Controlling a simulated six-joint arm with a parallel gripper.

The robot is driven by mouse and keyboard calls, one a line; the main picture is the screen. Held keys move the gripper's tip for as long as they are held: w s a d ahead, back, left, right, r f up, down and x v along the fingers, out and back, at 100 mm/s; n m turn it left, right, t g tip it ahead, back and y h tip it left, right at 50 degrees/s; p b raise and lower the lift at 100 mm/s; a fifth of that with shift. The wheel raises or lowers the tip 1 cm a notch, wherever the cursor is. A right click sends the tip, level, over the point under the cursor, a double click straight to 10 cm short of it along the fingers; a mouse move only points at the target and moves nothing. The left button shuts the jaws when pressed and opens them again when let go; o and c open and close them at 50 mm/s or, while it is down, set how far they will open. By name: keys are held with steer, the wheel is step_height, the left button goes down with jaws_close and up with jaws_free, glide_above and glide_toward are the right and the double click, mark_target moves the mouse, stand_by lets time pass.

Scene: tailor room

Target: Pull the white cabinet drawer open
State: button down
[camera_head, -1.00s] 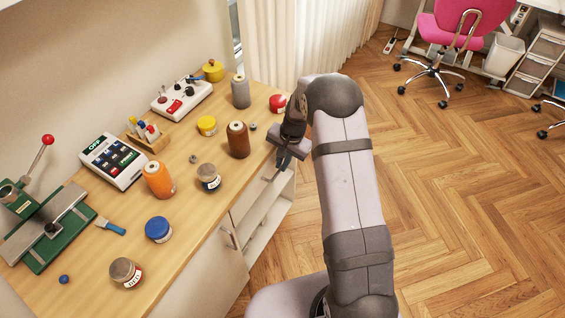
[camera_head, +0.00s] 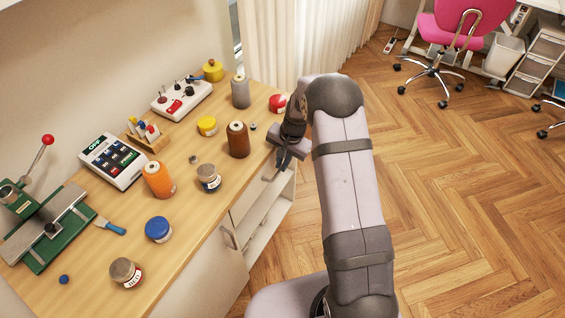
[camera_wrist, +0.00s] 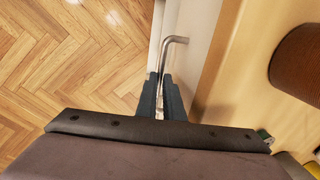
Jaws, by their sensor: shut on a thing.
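The white cabinet (camera_head: 247,199) stands under the wooden worktop. Its drawer is at the upper right, near my gripper (camera_head: 281,164); my wrist partly hides the drawer front, which shows as a pale face in the wrist view (camera_wrist: 190,45). A metal bar handle (camera_wrist: 175,40) with a bent end stands out from that face. In the wrist view my gripper (camera_wrist: 161,76) is shut on the handle, one dark finger on each side. The drawer looks close to flush with the cabinet, but I cannot tell exactly.
The worktop (camera_head: 190,225) holds a brown thread spool (camera_head: 238,140), a red-topped item (camera_head: 277,103) and several jars near its edge. Open shelves (camera_head: 270,215) and another handle (camera_head: 229,238) are below.

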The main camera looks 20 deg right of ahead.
steer(key=s+d+b, duration=0.3)
steer(key=s+d, duration=1.7)
steer(key=shift+s+d, duration=0.35)
steer(key=c, duration=2.2)
jaws_free()
steer(key=shift+r, duration=0.15)
steer(key=shift+s+d+r, duration=0.15)
steer(key=shift+r, duration=1.05)
steer(key=shift+s+d+r, duration=0.2)
steer(key=shift+r, duration=0.95)
steer(key=shift+s+d+r, duration=0.15)
steer(key=shift+r, duration=1.05)
